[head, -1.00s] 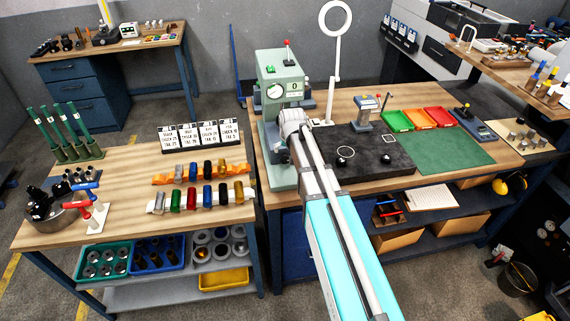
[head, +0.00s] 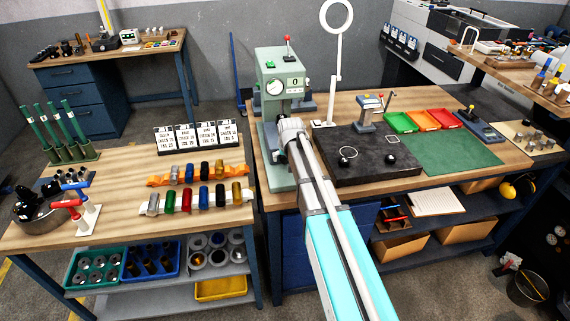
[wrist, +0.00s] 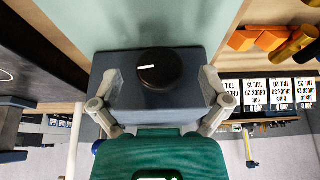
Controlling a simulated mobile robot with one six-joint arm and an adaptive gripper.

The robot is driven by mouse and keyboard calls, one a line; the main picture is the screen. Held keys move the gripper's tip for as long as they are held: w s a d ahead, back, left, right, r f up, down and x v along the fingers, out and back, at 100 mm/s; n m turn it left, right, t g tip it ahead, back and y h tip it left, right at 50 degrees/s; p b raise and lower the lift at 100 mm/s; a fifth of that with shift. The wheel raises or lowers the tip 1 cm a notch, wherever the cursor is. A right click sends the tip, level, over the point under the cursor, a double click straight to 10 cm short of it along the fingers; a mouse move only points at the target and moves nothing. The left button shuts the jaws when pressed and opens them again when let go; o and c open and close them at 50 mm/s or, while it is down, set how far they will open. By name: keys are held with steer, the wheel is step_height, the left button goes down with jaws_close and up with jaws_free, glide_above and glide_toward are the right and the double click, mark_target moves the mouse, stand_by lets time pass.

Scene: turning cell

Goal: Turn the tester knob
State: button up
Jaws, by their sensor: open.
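The tester (head: 281,74) is a pale green column machine with a dial and a small display, at the left end of the main bench. Its black round knob (wrist: 160,68) with a white mark shows in the wrist view, on a blue-grey block (wrist: 135,98). The white mark points to the left in that view. My gripper (wrist: 160,75) is open, with one finger on each side of the knob. Gaps show between the fingers and the knob. In the head view my gripper (head: 292,131) is at the tester's front and the knob is hidden.
A dark plate (head: 350,170) with a ring and a ball lies right of the tester. Red, orange and green trays (head: 422,119) stand behind a green mat (head: 455,149). Cards (head: 200,138) and coloured cylinders (head: 203,197) occupy the left table.

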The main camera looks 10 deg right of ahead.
steer(key=shift+w+f+b, duration=0.25)
steer(key=shift+f+b, duration=0.1)
steer(key=shift+f, duration=0.2)
steer(key=c, duration=1.1)
steer(key=shift+c, duration=0.2)
steer(key=shift+d+m+y+b, duration=0.1)
steer(key=shift+m+y+b, duration=0.25)
steer(key=shift+y, duration=1.25)
